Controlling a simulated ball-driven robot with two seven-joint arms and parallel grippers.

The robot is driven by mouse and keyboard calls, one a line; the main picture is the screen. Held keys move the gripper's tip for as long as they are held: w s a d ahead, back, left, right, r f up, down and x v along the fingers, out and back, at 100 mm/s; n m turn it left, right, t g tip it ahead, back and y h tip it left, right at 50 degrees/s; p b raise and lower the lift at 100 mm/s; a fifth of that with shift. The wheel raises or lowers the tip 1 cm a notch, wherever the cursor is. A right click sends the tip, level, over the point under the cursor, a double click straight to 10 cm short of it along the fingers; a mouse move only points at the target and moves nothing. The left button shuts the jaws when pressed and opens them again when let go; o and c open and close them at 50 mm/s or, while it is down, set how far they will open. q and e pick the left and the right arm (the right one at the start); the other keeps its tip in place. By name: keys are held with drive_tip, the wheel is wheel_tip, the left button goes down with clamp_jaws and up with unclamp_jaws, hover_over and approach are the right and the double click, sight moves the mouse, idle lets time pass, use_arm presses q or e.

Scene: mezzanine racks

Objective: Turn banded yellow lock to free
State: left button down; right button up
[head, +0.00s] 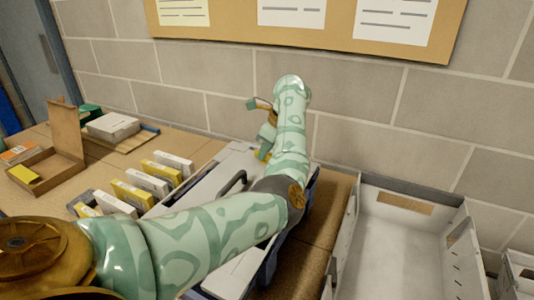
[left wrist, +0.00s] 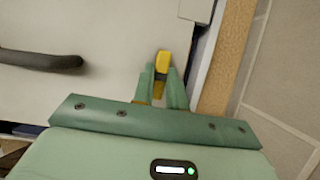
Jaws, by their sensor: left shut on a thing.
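A yellow lock (left wrist: 162,62) stands out from a white panel (left wrist: 105,50) in the left wrist view, near the panel's right edge. My left gripper (left wrist: 163,84) is shut on it, with one green finger on each side. The lock's outer end shows beyond the fingertips; its lower part is hidden between them. I cannot make out a band on it. In the head view my left gripper (head: 267,143) is at the far end of the white panel (head: 236,160), partly hidden by my arm. My right gripper is not in view.
A dark handle (left wrist: 42,60) sits on the panel left of the lock. Left of the panel, several white and yellow boxes (head: 147,180) stand in a row. An open cardboard box (head: 66,140) is further left. An empty grey crate (head: 400,200) stands right, below the block wall (head: 440,120).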

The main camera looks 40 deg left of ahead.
use_arm(q)
drive_tip(key=shift+n, duration=0.4)
drive_tip(key=c, duration=1.4)
unclamp_jaws()
drive_tip(key=shift+r, duration=0.15)
drive_tip(key=p+v, duration=0.4)
drive_tip(key=v, duration=1.2)
drive_tip(key=shift+w+r, duration=0.1)
drive_tip(key=shift+w, duration=0.05)
